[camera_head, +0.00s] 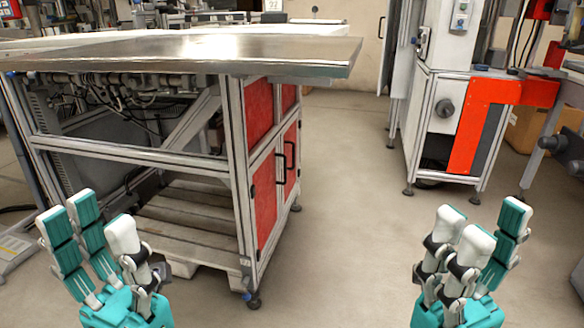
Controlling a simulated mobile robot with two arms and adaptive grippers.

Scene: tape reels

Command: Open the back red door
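The metal-topped workbench (200,55) has red panels on its right end. Its lower part has two red doors side by side, a front red door (265,203) and a back red door (291,163). Each has a black handle, the front one (280,170) and the back one (290,155), close together near the middle. Both doors look closed. My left gripper (95,235) is open and empty at the lower left, in front of the bench. My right gripper (475,240) is open and empty at the lower right, well apart from the doors.
A wooden pallet (190,225) lies under the bench. A white machine with an orange-red panel (478,125) stands at the right on feet. The grey floor (345,190) between bench and machine is clear. The tabletop overhangs the doors.

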